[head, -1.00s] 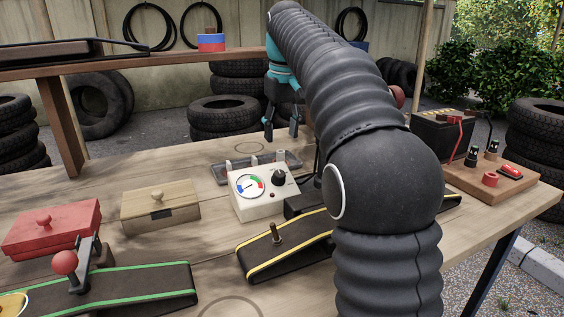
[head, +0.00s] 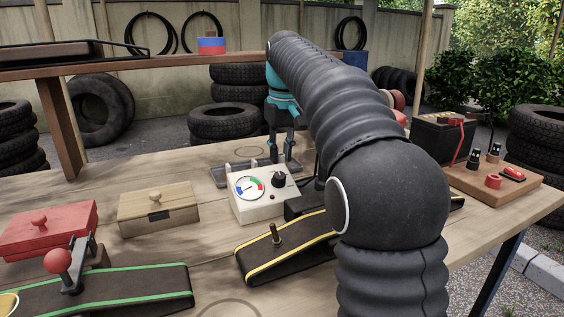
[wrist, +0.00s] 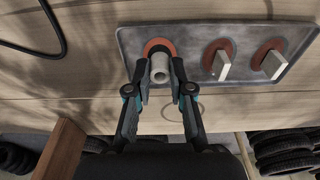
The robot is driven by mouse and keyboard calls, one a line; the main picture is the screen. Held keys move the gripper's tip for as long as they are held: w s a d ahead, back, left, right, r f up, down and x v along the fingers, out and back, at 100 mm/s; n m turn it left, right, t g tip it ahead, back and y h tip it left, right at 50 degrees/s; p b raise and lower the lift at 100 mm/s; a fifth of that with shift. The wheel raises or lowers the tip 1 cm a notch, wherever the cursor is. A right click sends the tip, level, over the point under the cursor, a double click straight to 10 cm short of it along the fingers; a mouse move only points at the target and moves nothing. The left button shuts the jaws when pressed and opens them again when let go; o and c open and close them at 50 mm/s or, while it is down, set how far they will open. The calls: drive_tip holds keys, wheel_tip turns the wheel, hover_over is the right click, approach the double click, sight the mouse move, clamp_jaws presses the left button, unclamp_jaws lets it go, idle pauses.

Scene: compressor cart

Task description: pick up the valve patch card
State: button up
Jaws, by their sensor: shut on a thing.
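A shallow grey metal tray (wrist: 195,75) holds three pieces, each with a reddish round base. The left one in the wrist view, which I take as the valve patch card (wrist: 160,68), has a pale tube-shaped stem. The other two (wrist: 222,64) (wrist: 274,64) have flat pale tabs. My gripper (wrist: 160,84) is shut on the tube stem, one finger on each side, with the red base still down at the tray. In the head view my gripper (head: 281,158) points straight down at the tray's right end, behind the gauge box, which hides part of the tray.
The white gauge box (head: 262,207) stands just in front of the tray. A wooden box (head: 158,213), a red box (head: 48,232) and a yellow-edged ramp (head: 255,262) are nearby. A battery (head: 440,138) stands at the right. The bench right behind the tray looks clear.

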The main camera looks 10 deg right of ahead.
wheel_tip(320, 180, up, 10)
drive_tip(key=p, duration=0.4)
idle(0.4)
